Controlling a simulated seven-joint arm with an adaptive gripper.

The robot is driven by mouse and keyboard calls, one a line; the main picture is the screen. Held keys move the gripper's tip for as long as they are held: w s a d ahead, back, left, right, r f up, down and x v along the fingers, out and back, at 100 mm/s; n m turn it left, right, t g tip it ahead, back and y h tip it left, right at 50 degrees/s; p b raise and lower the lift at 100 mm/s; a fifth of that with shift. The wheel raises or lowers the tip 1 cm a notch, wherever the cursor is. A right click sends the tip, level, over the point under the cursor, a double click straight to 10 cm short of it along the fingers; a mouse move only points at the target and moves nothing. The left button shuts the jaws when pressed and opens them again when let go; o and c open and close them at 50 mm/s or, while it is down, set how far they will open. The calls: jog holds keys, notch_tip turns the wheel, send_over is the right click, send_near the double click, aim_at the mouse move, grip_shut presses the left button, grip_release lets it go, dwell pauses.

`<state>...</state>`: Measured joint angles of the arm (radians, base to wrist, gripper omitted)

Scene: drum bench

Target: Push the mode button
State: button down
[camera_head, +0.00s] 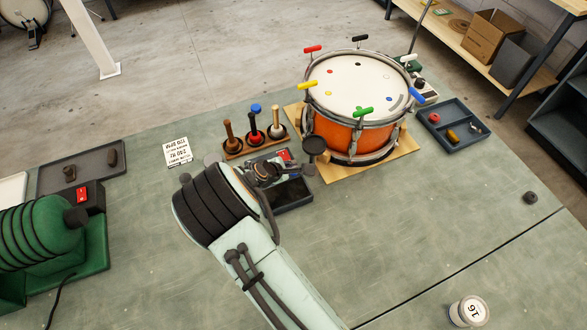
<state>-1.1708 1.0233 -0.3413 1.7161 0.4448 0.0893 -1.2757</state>
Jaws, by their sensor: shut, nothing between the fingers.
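My gripper (272,172) is small and dark in this view, at the end of my arm, and its fingers look closed with nothing visible between them. It is over a small device with a dark screen (292,194), which lies on the bench in front of the drum. A red patch (284,155) shows on the device's far part, just beyond my gripper. No button that I can name as the mode button is clearly visible; my gripper and wrist cover part of the device. I cannot tell whether the fingertips touch it.
A rack with several handled tools (233,153) is behind left. A green machine (35,235) stands far left. The right front bench is mostly clear.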

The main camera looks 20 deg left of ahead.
jog(key=shift+f, duration=0.35)
dwell(0.3)
jog(key=shift+r, duration=0.45)
jog(key=shift+r, duration=3.05)
